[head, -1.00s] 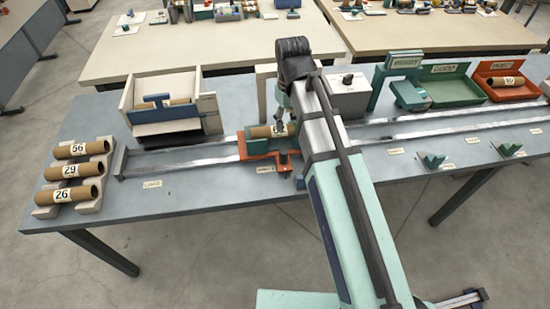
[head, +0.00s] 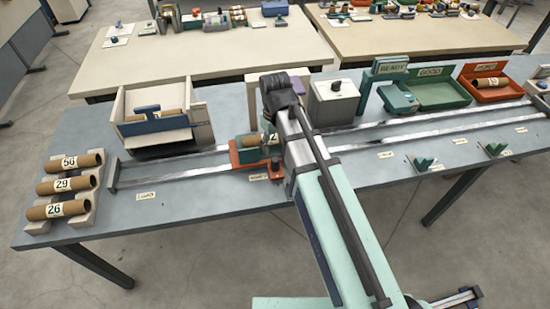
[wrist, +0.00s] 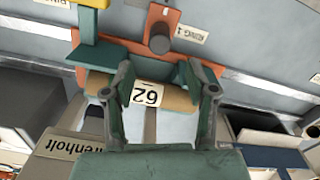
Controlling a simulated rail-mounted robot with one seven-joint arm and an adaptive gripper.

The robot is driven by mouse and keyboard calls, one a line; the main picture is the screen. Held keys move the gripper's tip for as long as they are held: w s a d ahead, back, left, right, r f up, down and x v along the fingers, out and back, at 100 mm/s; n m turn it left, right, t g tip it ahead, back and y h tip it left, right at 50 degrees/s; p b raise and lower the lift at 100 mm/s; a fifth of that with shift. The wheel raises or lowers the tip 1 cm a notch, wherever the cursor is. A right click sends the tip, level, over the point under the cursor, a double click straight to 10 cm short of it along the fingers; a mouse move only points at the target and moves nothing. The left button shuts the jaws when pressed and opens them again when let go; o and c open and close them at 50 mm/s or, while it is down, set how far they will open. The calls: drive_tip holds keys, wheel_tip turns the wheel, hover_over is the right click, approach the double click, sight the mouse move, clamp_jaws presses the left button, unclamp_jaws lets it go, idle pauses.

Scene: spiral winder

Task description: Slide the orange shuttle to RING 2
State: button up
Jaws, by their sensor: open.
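The orange shuttle (head: 243,158) sits on the rail beside the RING 1 label (head: 258,177). In the wrist view its orange plate (wrist: 128,50) has a dark round knob (wrist: 160,38). A brown tube marked 62 (wrist: 150,95) lies in its green cradle (wrist: 110,58). My gripper (wrist: 158,82) is open, with its fingers apart on either side of the tube's number. I cannot tell whether they touch the tube. In the head view my arm hides the fingers and part of the tube (head: 252,139). The labels farther right are too small to read.
Several tubes lie on a rack (head: 62,187) at the left. A white bin (head: 200,117) stands behind the rail. A white box (head: 333,103), a green tray (head: 445,93) and a red tray (head: 495,92) stand at the back right. The rail (head: 430,126) right of my arm looks clear.

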sight(275, 158)
drive_tip(key=shift+f+p, duration=0.8)
drive_tip(key=shift+f, duration=3.35)
drive_tip(key=shift+c, duration=0.4)
clamp_jaws()
